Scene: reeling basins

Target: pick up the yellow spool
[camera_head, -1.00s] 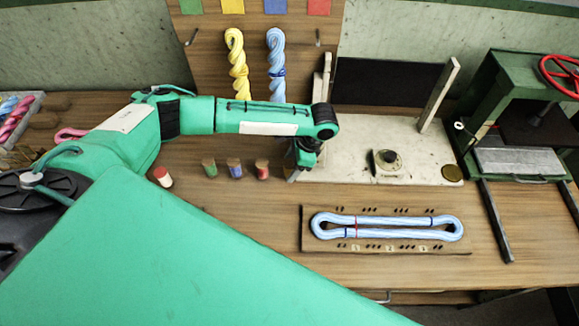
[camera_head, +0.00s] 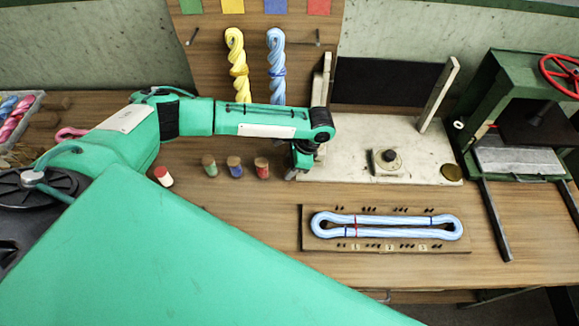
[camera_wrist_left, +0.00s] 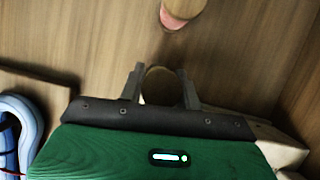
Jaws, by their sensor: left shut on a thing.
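My left gripper (camera_head: 302,164) points down at the table, just right of the red spool (camera_head: 262,168). In the left wrist view its two fingers (camera_wrist_left: 160,80) are shut on a spool with a brown wooden end (camera_wrist_left: 158,86). The held spool's coloured side is hidden, so I cannot see that it is yellow. No yellow spool shows elsewhere. The red spool also shows in the left wrist view (camera_wrist_left: 178,14), apart from the fingers. My right gripper is not in view.
A blue spool (camera_head: 235,167), a green spool (camera_head: 209,167) and a red-topped white spool (camera_head: 163,176) stand to the left. A pale board (camera_head: 345,160) lies close right of the gripper. A blue skein (camera_head: 385,220) lies on a wooden board in front.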

